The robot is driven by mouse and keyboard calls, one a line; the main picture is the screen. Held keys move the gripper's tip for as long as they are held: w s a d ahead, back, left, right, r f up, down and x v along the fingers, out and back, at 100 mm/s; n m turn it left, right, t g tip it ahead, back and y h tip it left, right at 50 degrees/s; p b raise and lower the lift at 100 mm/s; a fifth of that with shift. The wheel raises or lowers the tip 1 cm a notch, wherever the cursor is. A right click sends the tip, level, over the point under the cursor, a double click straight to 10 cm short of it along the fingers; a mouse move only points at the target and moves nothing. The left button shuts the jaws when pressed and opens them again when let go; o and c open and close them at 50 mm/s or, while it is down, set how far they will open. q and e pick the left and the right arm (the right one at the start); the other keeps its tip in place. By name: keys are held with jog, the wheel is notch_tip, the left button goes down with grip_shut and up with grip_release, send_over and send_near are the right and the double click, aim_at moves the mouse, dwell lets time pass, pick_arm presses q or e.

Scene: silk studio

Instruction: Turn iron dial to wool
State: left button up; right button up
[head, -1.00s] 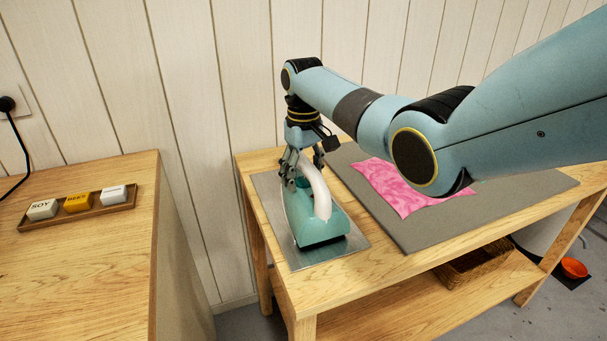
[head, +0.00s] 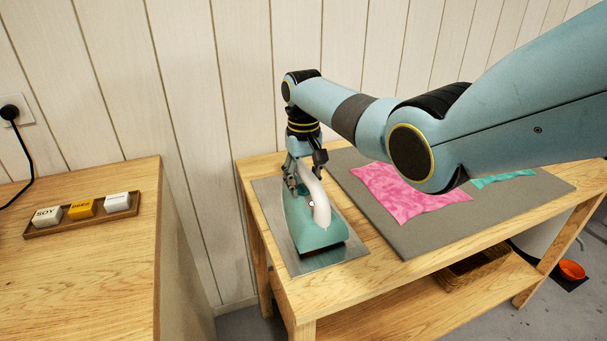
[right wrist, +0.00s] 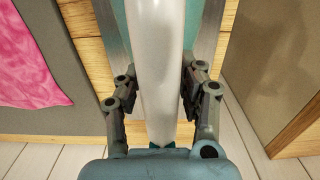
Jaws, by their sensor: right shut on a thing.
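The teal iron (head: 317,239) with a white arched handle (head: 321,209) sits on a metal plate (head: 274,207) at the left end of the wooden table. My right gripper (head: 302,182) is shut on the handle near its far end. In the right wrist view, the gripper (right wrist: 156,82) has one finger on each side of the white handle (right wrist: 157,62). I cannot make out the dial or its setting; the handle and fingers may hide it. My left gripper is not in view.
A grey mat (head: 420,228) with a pink cloth (head: 408,199) and a teal cloth (head: 503,178) lies right of the iron. A left counter (head: 85,275) holds a tray (head: 84,226) of labelled blocks. A gap separates counter and table.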

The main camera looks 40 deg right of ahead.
jog(key=shift+m+p, duration=0.3)
jog(key=shift+m, duration=0.8)
jog(key=o, duration=1.2)
jog(key=shift+c, duration=0.2)
notch_tip(320, 180, up, 12)
